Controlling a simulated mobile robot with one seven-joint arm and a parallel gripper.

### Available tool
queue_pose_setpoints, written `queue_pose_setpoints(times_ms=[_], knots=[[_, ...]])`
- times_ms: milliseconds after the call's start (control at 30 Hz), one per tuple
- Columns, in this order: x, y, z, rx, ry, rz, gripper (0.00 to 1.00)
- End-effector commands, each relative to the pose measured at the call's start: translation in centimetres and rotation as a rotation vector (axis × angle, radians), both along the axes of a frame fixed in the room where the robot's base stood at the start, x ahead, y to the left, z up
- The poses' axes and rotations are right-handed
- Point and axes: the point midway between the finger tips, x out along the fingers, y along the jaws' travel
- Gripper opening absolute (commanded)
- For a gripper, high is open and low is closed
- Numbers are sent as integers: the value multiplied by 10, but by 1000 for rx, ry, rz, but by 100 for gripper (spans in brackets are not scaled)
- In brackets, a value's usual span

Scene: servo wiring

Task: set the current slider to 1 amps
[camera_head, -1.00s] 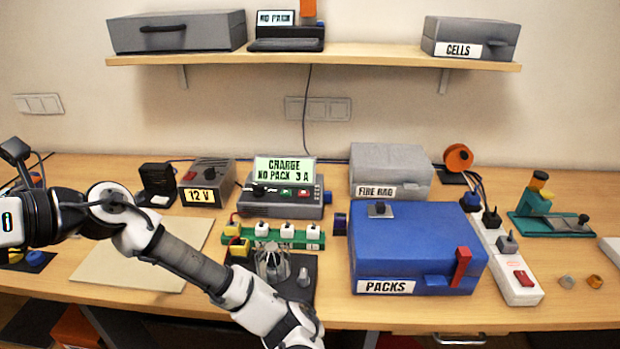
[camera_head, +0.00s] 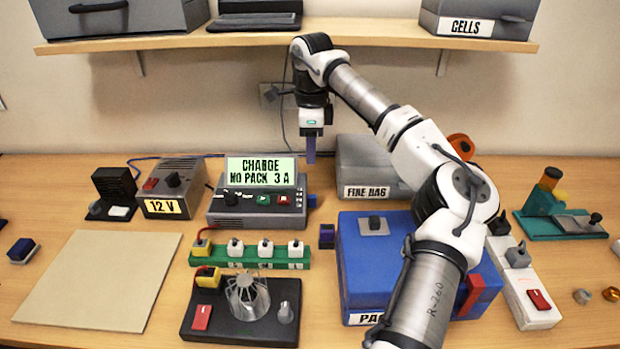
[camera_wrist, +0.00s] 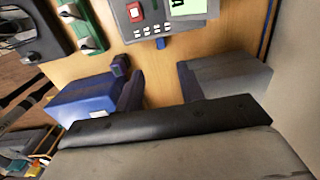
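The charger (camera_head: 258,208) stands at the back middle of the table. Its screen (camera_head: 260,171) reads "CHARGE NO PACK 3 A". Its front has a black knob, a green button, a red button and small marks near the right end (camera_head: 299,196); the current slider's handle is too small to make out. The charger also shows at the top of the wrist view (camera_wrist: 150,18), upside down. My gripper (camera_head: 311,156) hangs fingers down, right of the charger screen and above table height, touching nothing. In the wrist view its two dark fingers (camera_wrist: 158,88) stand apart with nothing between them.
The grey fire bag box (camera_head: 365,168) is just right of my gripper, with the blue packs box (camera_head: 350,250) in front. The 12 V supply (camera_head: 170,188) is left of the charger. A green strip (camera_head: 218,256) lies before it. The shelf (camera_head: 200,48) is above.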

Motion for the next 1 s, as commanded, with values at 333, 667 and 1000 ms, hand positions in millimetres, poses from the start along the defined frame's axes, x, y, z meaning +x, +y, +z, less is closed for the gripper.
queue_pose_setpoints(times_ms=[333,667,1000], knots=[[-1,-4,-32,-5,6,-4,38],[-1,-2,-101,-3,6,-4,38],[-1,-3,-136,-6,2,-3,38]])
